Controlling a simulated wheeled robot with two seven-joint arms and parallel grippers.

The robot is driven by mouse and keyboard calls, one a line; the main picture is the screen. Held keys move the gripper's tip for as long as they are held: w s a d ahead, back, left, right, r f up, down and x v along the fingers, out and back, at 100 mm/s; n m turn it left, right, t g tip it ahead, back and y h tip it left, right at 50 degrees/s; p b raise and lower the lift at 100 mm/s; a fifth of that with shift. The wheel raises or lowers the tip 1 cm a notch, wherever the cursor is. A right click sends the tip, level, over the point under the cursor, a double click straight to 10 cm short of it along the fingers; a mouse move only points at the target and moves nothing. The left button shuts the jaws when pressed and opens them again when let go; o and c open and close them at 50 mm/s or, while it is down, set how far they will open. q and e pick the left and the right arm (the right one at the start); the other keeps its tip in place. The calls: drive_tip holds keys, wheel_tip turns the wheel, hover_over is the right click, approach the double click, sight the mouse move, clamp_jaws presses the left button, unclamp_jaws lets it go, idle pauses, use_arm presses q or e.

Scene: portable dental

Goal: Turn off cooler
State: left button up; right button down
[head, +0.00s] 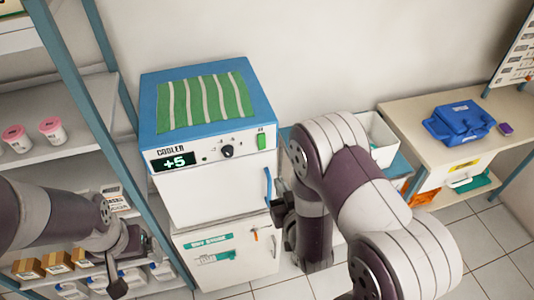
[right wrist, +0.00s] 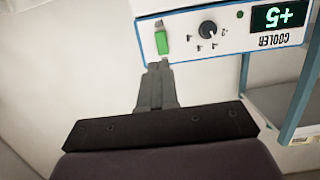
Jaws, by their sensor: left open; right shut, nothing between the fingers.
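The cooler (head: 205,190) is a white box with a blue top, and its display (head: 175,161) is lit with "+5". A black knob (head: 227,151) and a green switch (head: 261,140) are on its front panel. The right wrist view shows the panel upside down, with the green switch (right wrist: 162,42) and the lit display (right wrist: 279,16). My right gripper (right wrist: 159,66) is shut and empty, its tips close to the switch in that view; I cannot tell if they touch. In the head view it is partly hidden by my arm. My left gripper (head: 138,272) is open by the shelves.
A striped green cloth (head: 205,102) lies on the cooler. A white lower cabinet (head: 225,255) stands beneath it. Shelves with pink-lidded jars (head: 52,130) and small boxes (head: 58,262) are on the left. A table (head: 412,110) with a blue case (head: 460,123) is on the right.

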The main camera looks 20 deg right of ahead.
drive_tip(key=p, duration=0.5)
approach(262, 142)
drive_tip(key=w+f, duration=0.4)
drive_tip(key=w, duration=0.2)
drive_tip(key=shift+w+a, duration=0.1)
